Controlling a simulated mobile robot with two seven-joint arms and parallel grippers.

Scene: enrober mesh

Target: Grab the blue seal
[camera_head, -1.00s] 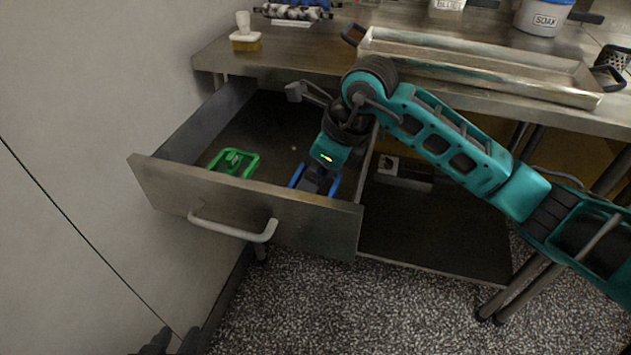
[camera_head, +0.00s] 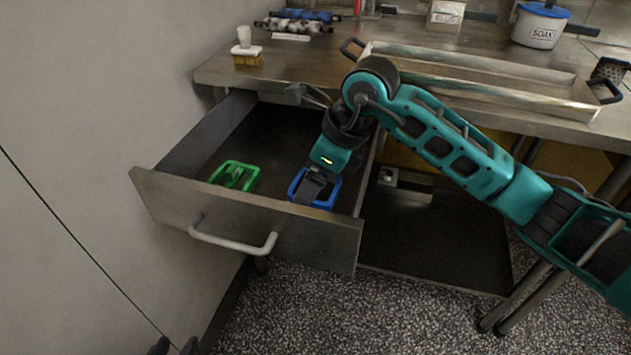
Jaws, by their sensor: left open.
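The blue seal (camera_head: 323,205), a rectangular frame, lies in the right part of the open drawer (camera_head: 165,194). A green seal (camera_head: 225,183) of similar shape lies to its left. My right gripper (camera_head: 314,184) reaches down over the blue seal, within its outline in the picture. Its fingers are dark and overlap the seal, so I cannot tell whether they grip it.
A metal counter (camera_head: 290,65) stands above the drawer, bearing a large tray (camera_head: 480,80), a brush (camera_head: 245,50) and a SOAK pot (camera_head: 540,25). The drawer's front panel and handle (camera_head: 235,243) face me. A lower shelf (camera_head: 430,240) is bare at right.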

